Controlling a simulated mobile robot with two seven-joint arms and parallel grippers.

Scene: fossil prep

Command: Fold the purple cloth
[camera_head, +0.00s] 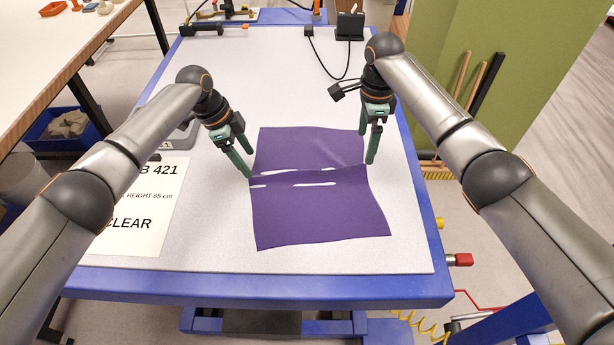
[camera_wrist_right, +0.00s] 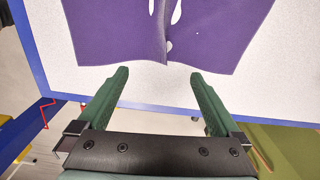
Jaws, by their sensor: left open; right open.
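The purple cloth (camera_head: 318,210) lies spread on the pale table top, with a raised crease across its middle and pale gaps showing along it. In the right wrist view the cloth (camera_wrist_right: 205,30) shows the ridge running away from the fingers. My left gripper (camera_head: 248,160) is open, its fingers at the cloth's left edge near the crease; I cannot tell whether they touch it. My right gripper (camera_head: 370,145) is open at the cloth's right edge. In the right wrist view its fingers (camera_wrist_right: 160,95) stand apart with nothing between them, just short of the cloth edge.
A white printed sign (camera_head: 145,215) lies left of the cloth, with a grey device (camera_head: 180,130) behind it. A black adapter with a cable (camera_head: 350,25) sits at the back right. The table's blue edge (camera_head: 260,285) is in front. Bare table surrounds the cloth.

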